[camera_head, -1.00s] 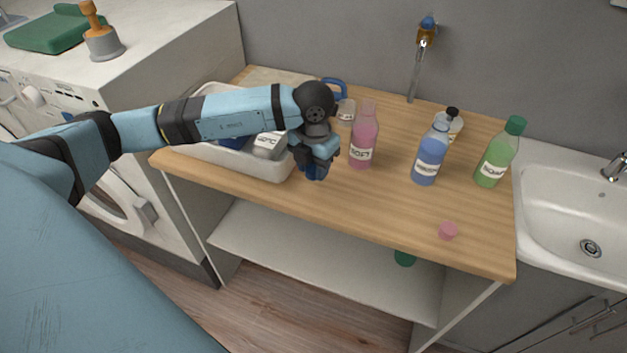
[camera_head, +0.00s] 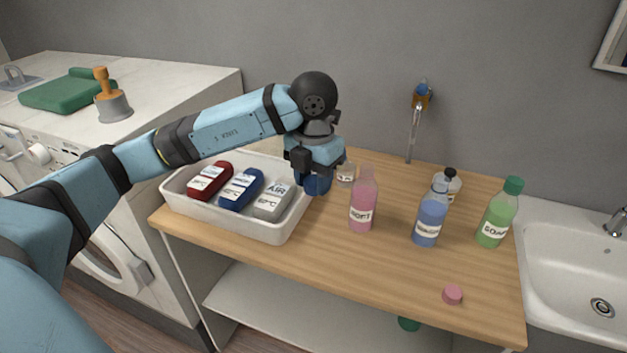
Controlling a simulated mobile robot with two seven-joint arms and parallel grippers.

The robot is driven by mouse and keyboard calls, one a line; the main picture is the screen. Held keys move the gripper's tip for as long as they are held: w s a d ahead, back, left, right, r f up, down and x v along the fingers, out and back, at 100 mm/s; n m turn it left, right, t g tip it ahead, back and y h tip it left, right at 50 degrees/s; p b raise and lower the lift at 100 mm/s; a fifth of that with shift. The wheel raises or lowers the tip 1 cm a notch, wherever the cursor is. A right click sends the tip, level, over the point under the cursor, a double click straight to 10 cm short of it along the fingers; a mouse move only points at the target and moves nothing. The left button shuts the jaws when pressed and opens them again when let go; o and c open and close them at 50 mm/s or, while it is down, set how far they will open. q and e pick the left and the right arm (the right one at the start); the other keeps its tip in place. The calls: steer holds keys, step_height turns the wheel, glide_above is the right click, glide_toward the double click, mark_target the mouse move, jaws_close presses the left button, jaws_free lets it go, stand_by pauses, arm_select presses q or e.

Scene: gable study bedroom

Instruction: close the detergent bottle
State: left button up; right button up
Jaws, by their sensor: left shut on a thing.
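My left gripper (camera_head: 312,172) is shut on a dark blue thing (camera_head: 318,184) that shows just below its fingers, above the back of the wooden counter. Most of that thing is hidden, so I cannot tell its full shape. A blue bottle (camera_head: 428,222) stands upright on the counter to the right, with a pale, uncapped-looking neck; its label is too small to read surely. A pink bottle (camera_head: 362,208) labelled SOFT stands nearer, without a visible cap. A pink cap (camera_head: 452,295) lies near the front edge. My right gripper is not in view.
A white tray (camera_head: 233,227) with red, blue and grey packs is left. A small pale container (camera_head: 346,174) stands behind the gripper. The front middle counter is clear.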

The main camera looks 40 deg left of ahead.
arm_select(q)
steer(key=m, duration=0.3)
steer(key=shift+w+d+f, duration=0.35)
steer(key=shift+f, duration=0.05)
steer(key=w+d+f+m, duration=0.3)
steer(key=f+m, duration=0.1)
steer(key=m, duration=1.2)
steer(key=w+d+f+m, duration=0.3)
steer(key=w+f+m, duration=0.1)
steer(key=m, duration=1.3)
steer(key=shift+d+f, duration=0.2)
steer(key=shift+f, duration=0.3)
steer(key=shift+r, duration=0.1)
